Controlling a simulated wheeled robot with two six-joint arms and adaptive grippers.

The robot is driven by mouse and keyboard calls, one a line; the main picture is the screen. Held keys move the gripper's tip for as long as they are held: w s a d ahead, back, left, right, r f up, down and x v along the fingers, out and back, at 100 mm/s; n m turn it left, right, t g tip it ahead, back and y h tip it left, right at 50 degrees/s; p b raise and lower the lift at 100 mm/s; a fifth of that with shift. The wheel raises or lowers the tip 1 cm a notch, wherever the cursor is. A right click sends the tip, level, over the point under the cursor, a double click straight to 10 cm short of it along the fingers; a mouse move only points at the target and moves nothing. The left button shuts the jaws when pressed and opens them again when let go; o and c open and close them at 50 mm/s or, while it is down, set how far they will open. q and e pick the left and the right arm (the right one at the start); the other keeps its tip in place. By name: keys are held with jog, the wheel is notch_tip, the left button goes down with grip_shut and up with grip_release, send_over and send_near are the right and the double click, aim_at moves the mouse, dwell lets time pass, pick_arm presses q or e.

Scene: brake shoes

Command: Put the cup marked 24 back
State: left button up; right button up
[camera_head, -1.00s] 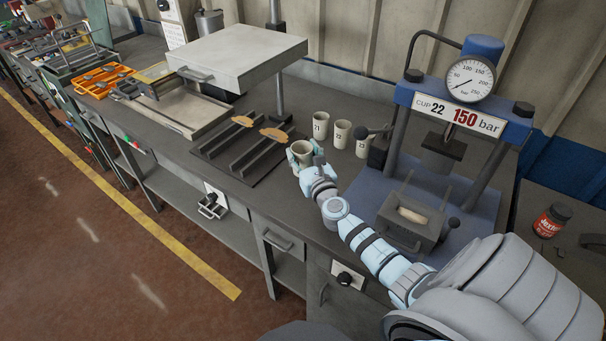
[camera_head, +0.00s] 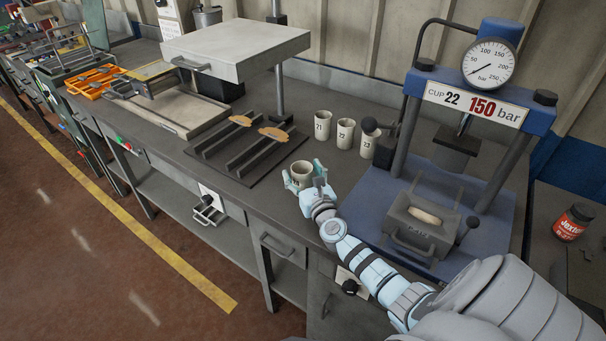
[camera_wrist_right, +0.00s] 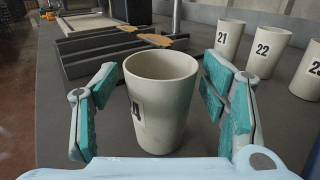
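A cream cup (camera_head: 301,174) stands upright near the bench's front edge, left of the blue press. It also shows in the right wrist view (camera_wrist_right: 162,100), where its label is turned to the left and only a 4 reads clearly. My right gripper (camera_head: 308,176) is around this cup. In the right wrist view its teal-padded fingers (camera_wrist_right: 160,108) are spread on both sides, with a gap to the cup on each side. Cups marked 21 (camera_head: 322,126), 22 (camera_head: 345,133) and 23 (camera_head: 367,143) stand in a row behind. My left gripper is not in view.
The blue press (camera_head: 472,105) with gauge and sign "CUP 22 150 bar" stands at right, a grey mould (camera_head: 422,220) on its base. A dark ribbed rack (camera_head: 240,160) with two brown pieces lies left of the cup. Bare bench lies between cup and row.

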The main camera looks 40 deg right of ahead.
jog(key=shift+r, duration=0.15)
jog(key=shift+r+p, duration=0.3)
jog(key=shift+p, duration=0.1)
jog(key=p+v, duration=0.1)
jog(key=v, duration=1.1)
jog(key=shift+f, duration=0.15)
